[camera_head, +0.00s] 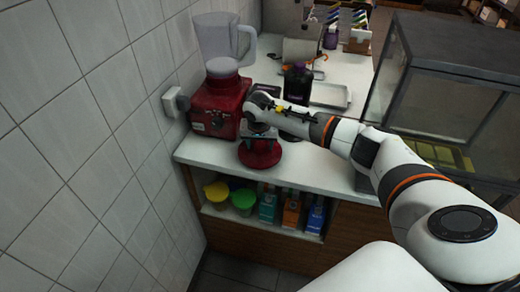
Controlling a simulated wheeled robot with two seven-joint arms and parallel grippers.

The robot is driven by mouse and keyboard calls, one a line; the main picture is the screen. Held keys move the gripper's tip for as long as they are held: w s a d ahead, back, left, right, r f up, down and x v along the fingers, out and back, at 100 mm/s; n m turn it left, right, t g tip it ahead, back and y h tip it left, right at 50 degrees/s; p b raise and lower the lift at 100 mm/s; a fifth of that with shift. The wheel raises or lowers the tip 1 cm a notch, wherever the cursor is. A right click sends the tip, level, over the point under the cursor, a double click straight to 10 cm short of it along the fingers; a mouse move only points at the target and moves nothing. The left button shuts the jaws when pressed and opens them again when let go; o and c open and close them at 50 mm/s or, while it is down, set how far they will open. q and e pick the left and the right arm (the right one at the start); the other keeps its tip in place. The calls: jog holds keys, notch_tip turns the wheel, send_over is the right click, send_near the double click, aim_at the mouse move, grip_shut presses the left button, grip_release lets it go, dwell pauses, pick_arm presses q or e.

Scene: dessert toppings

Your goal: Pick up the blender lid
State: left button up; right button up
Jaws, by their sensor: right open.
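The blender lid appears to be the dark red round piece (261,156) on the white counter near its front edge. My right gripper (262,137) points down at the lid's top from directly above. Its jaws are open; they are small and partly hidden, so I cannot tell whether they touch the lid. The blender stands behind and to the left, with a red base (213,108) and a clear jar (216,38) on top, its handle toward the right. My left gripper is not in view.
A tiled wall (90,120) borders the left. A dark bottle (297,83) stands behind my right arm, with a metal tray (330,95) beyond. A glass case (450,95) stands at right. A shelf below holds tubs (243,200) and cartons (291,214).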

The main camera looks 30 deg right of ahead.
jog(key=shift+c, duration=0.3)
jog(key=c, duration=1)
